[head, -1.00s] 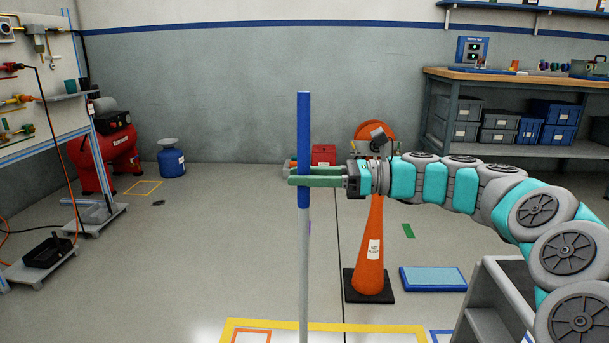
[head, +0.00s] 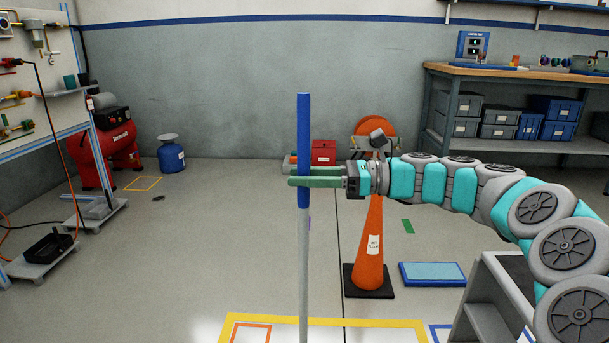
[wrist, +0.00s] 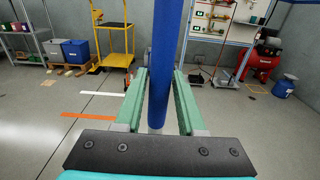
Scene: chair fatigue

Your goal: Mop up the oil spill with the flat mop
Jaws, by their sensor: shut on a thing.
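The flat mop's handle (head: 303,150) stands upright in the head view, with a blue upper part and a grey lower part. It runs down out of the bottom of the picture, so the mop head is hidden. My gripper (head: 303,176) is shut on the blue part with its green fingers on either side. The wrist view shows the blue handle (wrist: 166,60) between the two green fingers.
A red compressor (head: 118,140) and a blue gas cylinder (head: 171,155) stand at the back left. A workbench (head: 515,76) stands at the back right.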

